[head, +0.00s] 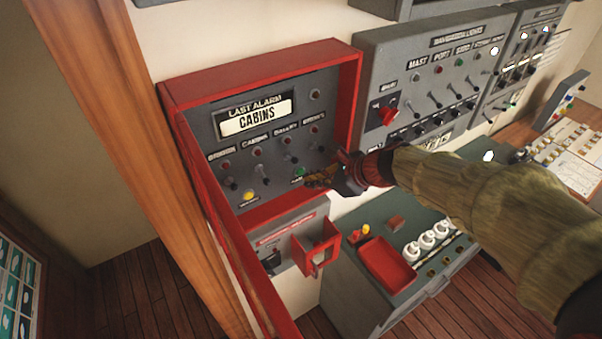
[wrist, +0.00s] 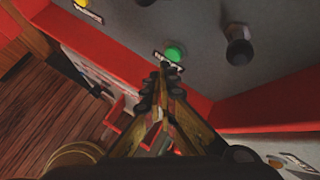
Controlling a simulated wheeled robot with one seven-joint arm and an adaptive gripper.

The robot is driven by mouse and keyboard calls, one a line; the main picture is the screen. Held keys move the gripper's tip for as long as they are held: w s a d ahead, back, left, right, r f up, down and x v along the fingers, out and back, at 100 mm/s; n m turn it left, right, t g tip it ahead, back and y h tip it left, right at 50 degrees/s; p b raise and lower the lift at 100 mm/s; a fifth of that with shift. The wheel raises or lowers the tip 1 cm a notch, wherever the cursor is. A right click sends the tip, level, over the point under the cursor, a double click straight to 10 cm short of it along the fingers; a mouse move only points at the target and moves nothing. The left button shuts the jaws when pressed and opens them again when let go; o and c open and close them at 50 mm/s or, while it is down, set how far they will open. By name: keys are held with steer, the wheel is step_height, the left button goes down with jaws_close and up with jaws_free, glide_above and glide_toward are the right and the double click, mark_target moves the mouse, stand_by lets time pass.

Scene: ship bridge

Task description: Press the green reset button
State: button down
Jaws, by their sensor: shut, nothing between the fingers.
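The green button (head: 299,172) sits low on the grey alarm panel (head: 200,117), which has a red frame and a display reading "LAST ALARM CABINS". In the wrist view the green button (wrist: 175,51) shows just beyond my fingertips, with a small label beside it. My gripper (head: 310,181) is shut and empty, its tips close to the button at the panel's lower edge. It also shows in the wrist view (wrist: 163,70). I cannot tell whether the tips touch the panel. A yellow button (head: 249,196) is to the left of the green one.
Toggle switches and lamps fill the panel above the button; a black knob (wrist: 238,46) is beside it. An open red cover (head: 317,247) juts out below. A desk with a red tray (head: 387,264) stands lower right. A wooden post (head: 130,130) is at left.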

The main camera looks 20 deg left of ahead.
stand_by(0.3)
steer(key=shift+s+d+b, duration=0.3)
steer(key=shift+s+d, duration=1.35)
steer(key=shift+d, duration=0.3)
